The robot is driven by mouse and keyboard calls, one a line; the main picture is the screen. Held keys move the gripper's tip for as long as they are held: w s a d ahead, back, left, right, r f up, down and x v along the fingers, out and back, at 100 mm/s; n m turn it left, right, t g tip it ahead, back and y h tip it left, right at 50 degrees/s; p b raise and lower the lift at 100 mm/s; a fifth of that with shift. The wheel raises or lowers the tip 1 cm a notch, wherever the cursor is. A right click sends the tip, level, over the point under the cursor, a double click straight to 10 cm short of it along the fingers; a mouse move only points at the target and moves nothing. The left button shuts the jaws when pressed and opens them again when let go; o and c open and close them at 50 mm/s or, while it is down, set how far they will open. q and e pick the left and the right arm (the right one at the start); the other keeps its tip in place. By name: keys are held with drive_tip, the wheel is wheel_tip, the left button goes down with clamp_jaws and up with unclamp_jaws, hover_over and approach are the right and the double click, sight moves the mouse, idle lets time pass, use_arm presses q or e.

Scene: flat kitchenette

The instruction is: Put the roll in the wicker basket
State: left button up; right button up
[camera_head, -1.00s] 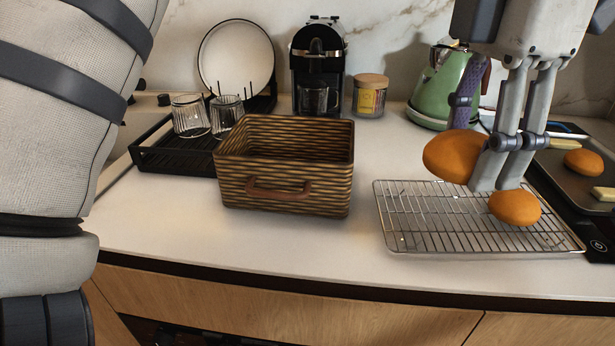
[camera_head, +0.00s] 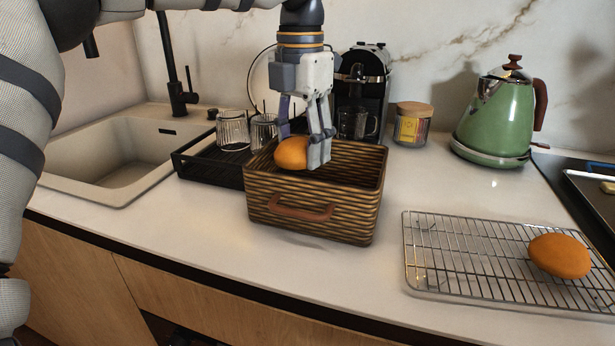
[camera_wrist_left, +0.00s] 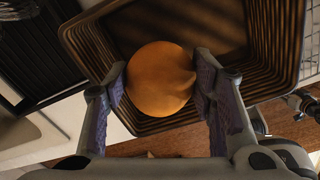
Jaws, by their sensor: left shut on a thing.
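My left gripper (camera_head: 305,150) is shut on an orange-brown roll (camera_head: 292,153) and holds it over the near left part of the wicker basket (camera_head: 310,212). In the left wrist view the roll (camera_wrist_left: 160,80) sits between the two fingers, with the basket's inside (camera_wrist_left: 215,25) behind it. The basket is dark woven wicker with a brown handle on its front, and the part of it that shows inside is empty. A second roll (camera_head: 560,256) lies on the wire rack (camera_head: 460,255) at the right.
A black drying rack (camera_head: 208,172) with two glasses stands left of the basket, by the sink (camera_head: 110,165). A coffee machine (camera_head: 362,95) and a candle jar (camera_head: 412,125) stand behind it. A green kettle (camera_head: 497,115) is at the back right. The counter between basket and wire rack is clear.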

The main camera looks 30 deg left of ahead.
sight(303, 173)
use_arm(q)
drive_tip(key=w+f, duration=0.1)
drive_tip(key=w+a+f, duration=0.1)
drive_tip(key=f, duration=0.1)
drive_tip(key=w+f, duration=0.1)
drive_tip(key=shift+a+f+b, duration=0.15)
drive_tip(key=shift+a+b, duration=0.1)
drive_tip(key=shift+b, duration=0.05)
drive_tip(key=f, duration=0.3)
drive_tip(key=shift+w+a+f, duration=0.1)
drive_tip(key=shift+w+f, duration=0.05)
drive_tip(key=shift+w, duration=0.05)
drive_tip(key=o, duration=0.9)
drive_tip(key=shift+f, duration=0.1)
drive_tip(key=shift+c, duration=0.2)
wheel_tip(303, 173, up, 12)
